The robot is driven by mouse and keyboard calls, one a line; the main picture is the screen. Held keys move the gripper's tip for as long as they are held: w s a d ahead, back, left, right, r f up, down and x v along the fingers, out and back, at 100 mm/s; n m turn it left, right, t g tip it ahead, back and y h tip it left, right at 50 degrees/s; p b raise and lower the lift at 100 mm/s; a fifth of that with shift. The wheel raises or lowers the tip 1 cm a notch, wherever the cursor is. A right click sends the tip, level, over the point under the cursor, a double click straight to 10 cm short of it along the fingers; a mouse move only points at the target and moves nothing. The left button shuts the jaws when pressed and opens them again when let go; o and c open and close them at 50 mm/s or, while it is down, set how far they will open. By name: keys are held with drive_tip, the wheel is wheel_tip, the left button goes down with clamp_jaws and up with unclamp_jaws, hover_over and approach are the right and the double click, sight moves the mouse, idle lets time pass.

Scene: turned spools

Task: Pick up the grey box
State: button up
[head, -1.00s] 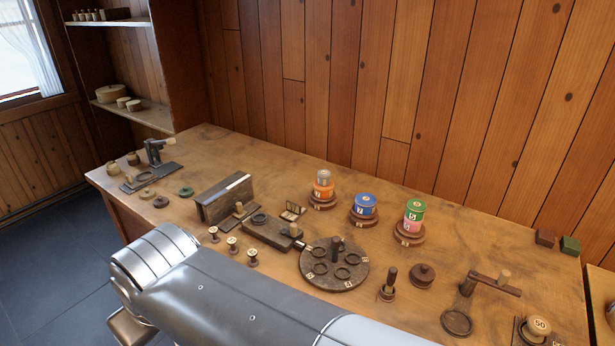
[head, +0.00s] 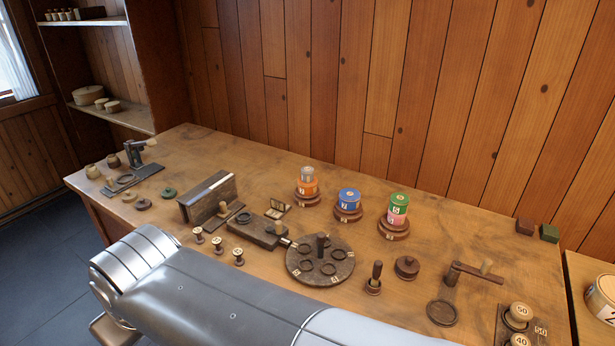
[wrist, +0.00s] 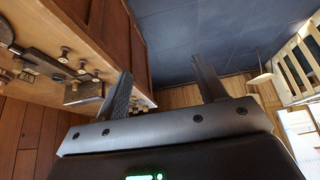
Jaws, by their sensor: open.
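I cannot make out a box that is clearly grey in either view.
The wooden bench (head: 420,325) holds a dark upright holder (head: 208,198), a round plate with rings (head: 320,275), several small spools, and colored spools on stands, including a blue one (head: 349,198). A side table at right bears a round tin (head: 602,297). Bare wood lies at the back.

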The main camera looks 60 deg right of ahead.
drive_tip(key=w+d+r+m+g+h, duration=0.1)
drive_tip(key=w+d+r, duration=0.2)
drive_tip(key=w+d, duration=0.35)
drive_tip(key=w+d+r+m+h, duration=0.1)
drive_tip(key=w+d+r, duration=0.2)
drive_tip(key=w+d, duration=0.3)
drive_tip(key=w+d+m+g, duration=0.1)
drive_tip(key=w+d, duration=0.3)
drive_tip(key=d, duration=0.4)
drive_tip(key=w+d, duration=0.4)
drive_tip(key=d, duration=0.5)
drive_tip(key=m, duration=0.4)
approach(308, 169)
drive_tip(key=shift+h, duration=0.3)
drive_tip(key=x, duration=1)
drive_tip(key=shift+a+f, duration=0.3)
drive_tip(key=shift+c, duration=0.4)
